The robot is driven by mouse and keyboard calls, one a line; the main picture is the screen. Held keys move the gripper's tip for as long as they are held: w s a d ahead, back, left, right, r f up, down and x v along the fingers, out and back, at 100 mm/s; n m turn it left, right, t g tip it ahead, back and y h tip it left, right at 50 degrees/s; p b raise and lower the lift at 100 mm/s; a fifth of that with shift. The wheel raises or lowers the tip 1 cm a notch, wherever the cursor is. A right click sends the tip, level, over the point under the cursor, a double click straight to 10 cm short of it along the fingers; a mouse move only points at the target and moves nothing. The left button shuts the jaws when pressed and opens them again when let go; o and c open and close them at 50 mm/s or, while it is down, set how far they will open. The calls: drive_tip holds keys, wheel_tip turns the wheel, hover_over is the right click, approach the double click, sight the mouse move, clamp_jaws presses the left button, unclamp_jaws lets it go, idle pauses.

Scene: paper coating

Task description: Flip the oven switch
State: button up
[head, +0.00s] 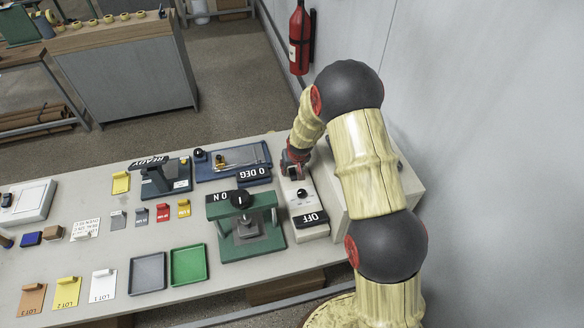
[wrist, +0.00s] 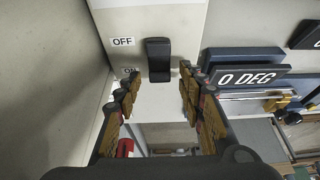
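A black rocker switch (wrist: 158,60) sits on a pale panel in the wrist view, beside an OFF label (wrist: 123,41) and an ON label (wrist: 130,71). My gripper (wrist: 159,74) is open and empty, with one finger on each side of the switch's lower end in the picture. I cannot tell whether a finger touches it or which way it is set. In the head view my gripper (head: 294,163) is at the far end of a white box (head: 306,213) with a black knob and an OFF sign (head: 310,218). The switch is hidden there.
A pale cabinet (head: 409,178) stands right of the box, partly behind my arm. A 0 DEG sign (head: 254,173) on a blue fixture and a green press (head: 246,240) with an ON sign stand left. A wall rises on the right.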

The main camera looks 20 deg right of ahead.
drive_tip(key=shift+c, duration=0.7)
drive_tip(key=c, duration=0.8)
clamp_jaws()
